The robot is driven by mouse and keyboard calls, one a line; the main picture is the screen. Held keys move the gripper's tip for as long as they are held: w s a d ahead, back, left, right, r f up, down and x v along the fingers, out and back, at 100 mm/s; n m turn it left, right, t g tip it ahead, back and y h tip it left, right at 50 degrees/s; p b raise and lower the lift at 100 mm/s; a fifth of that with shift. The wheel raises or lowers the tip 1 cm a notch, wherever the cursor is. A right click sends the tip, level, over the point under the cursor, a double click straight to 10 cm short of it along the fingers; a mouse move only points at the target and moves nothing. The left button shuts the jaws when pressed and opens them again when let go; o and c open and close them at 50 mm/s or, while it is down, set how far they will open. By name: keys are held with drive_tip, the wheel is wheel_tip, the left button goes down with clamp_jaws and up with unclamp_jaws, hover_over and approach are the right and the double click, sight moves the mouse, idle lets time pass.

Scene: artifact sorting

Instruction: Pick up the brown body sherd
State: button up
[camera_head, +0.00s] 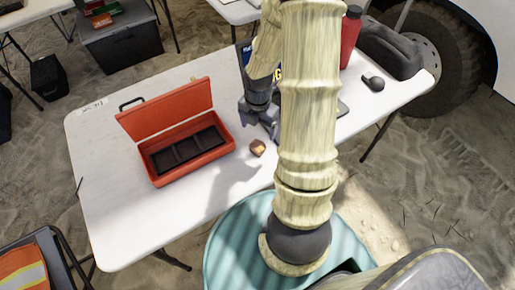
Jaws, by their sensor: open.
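A small brown sherd (257,147) with a lighter tan face lies on the white table (110,215), just right of an open red case. My gripper (260,130) is above and close to the sherd, at its upper right in the picture. It is open, with nothing seen between its fingers. I cannot tell whether a fingertip touches the table. My own arm hides the part of the table to the right of the gripper.
The open red case (223,127) has dark compartments and a raised lid. A dark rounded object (373,83), a red bottle (349,38) and a dark jerrycan (390,48) stand at the table's right end. The table's front left is clear.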

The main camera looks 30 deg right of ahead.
hover_over(257, 146)
drive_tip(key=shift+s+f+b, duration=0.15)
drive_tip(key=shift+f+b, duration=0.05)
drive_tip(key=shift+f, duration=0.9)
drive_tip(key=shift+s+f+b, duration=0.1)
drive_tip(key=shift+f+b, duration=0.05)
drive_tip(key=shift+f, duration=0.95)
drive_tip(key=shift+f, duration=0.15)
drive_tip(key=f, duration=0.5)
drive_tip(key=shift+w+b, duration=0.2)
drive_tip(key=shift+b, duration=0.1)
drive_tip(key=shift+c, duration=0.4)
drive_tip(key=c, duration=1)
